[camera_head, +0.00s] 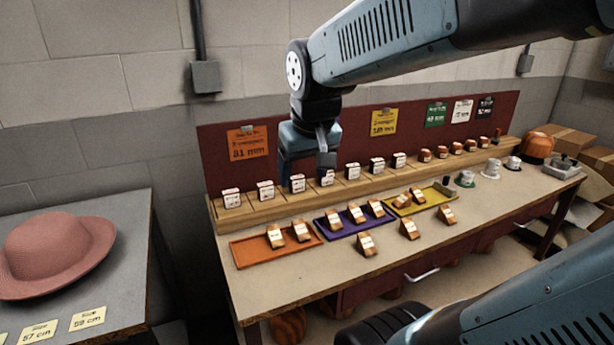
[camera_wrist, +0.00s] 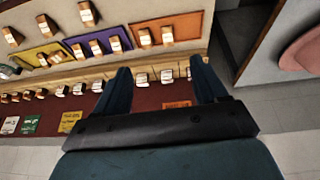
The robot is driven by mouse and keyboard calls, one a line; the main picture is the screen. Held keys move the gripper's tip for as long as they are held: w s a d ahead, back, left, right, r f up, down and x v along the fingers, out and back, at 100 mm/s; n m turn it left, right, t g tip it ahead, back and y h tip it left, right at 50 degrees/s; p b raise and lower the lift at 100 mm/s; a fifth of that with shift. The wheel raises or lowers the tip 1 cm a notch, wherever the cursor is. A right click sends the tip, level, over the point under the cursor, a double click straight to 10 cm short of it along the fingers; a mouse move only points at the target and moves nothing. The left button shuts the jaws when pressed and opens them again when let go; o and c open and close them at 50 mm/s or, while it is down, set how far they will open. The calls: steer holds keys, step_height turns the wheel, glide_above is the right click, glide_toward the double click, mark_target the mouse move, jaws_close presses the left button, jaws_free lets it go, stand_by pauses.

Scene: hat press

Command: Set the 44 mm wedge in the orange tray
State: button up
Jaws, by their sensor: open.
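The orange tray (camera_head: 250,252) lies at the left end of the bench, holding two wooden wedges with white labels (camera_head: 275,236). It also shows in the wrist view (camera_wrist: 193,26). Other similar wedges stand in the purple tray (camera_head: 331,234) and the yellow tray (camera_head: 430,198). Three more, including a left one (camera_head: 366,244) and a right one (camera_head: 447,215), stand on the bare bench front. The labels are too small to read, so I cannot tell which wedge is 44 mm. My gripper (camera_wrist: 163,78) is open and empty, above the back shelf, apart from the wedges.
A wooden shelf (camera_head: 240,218) with a row of labelled blocks runs along the bench back, before a dark red board (camera_head: 285,125) with coloured cards. A side table (camera_head: 130,215) with a pink hat (camera_head: 55,252) stands left, across a gap. The front left bench (camera_head: 270,288) is clear.

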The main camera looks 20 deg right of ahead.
steer(key=s+r+t, duration=0.1)
steer(key=s, duration=0.5)
steer(key=shift+s+d, duration=0.2)
steer(key=shift+d, duration=0.05)
